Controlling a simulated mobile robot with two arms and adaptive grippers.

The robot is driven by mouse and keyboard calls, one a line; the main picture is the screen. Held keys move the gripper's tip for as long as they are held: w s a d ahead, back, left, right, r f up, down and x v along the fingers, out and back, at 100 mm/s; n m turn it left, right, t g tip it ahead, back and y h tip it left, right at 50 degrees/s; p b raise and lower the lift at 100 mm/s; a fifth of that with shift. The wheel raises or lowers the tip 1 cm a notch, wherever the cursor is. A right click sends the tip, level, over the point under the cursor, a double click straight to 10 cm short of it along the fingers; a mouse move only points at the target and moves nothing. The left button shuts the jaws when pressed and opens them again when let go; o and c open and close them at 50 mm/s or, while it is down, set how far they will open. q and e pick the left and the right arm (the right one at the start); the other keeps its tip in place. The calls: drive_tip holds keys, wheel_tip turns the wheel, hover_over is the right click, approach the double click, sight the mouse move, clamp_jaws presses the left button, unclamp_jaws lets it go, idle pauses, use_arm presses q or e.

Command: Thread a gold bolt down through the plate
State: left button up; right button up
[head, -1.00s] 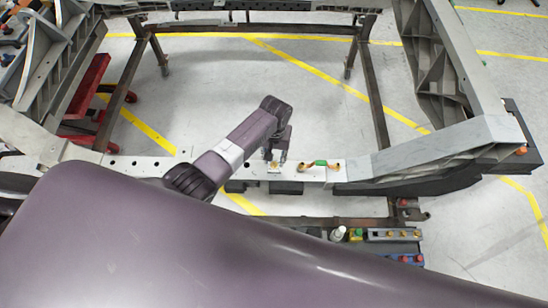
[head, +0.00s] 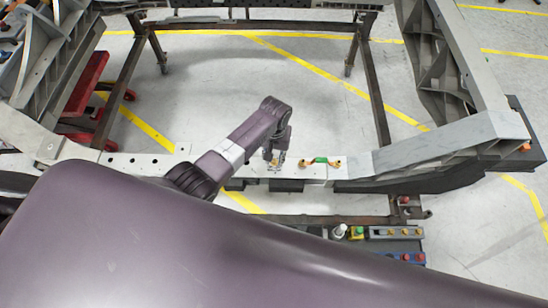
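The plate (head: 308,172) is a pale strip with holes along the near beam of the chassis fixture in the head view. My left gripper (head: 276,166) points down at the plate, just left of a green-and-orange clamp-like part (head: 320,161). A small gold spot shows at its fingertips, too small to tell whether it is a held bolt or whether the fingers are shut. Several gold bolts (head: 405,231) stand in a grey holder (head: 380,233) at the lower right. My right gripper is not in view.
Grey fixture frames rise at left and at right (head: 440,160). A red cart part (head: 88,85) stands at the left. A tray with yellow, green, blue and red items sits by the holder. Open floor (head: 300,100) lies beyond the near beam.

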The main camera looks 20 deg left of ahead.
use_arm(q)
clamp_jaws()
drive_tip(key=m, duration=0.3)
drive_tip(key=shift+m+p, duration=0.3)
drive_tip(key=shift+m, duration=0.1)
drive_tip(key=m, duration=0.4)
drive_tip(key=shift+a+f, duration=0.1)
drive_tip(key=m, duration=0.5)
drive_tip(key=shift+f+m, duration=0.1)
drive_tip(key=shift+m, duration=0.3)
drive_tip(key=shift+o, duration=2.1)
unclamp_jaws()
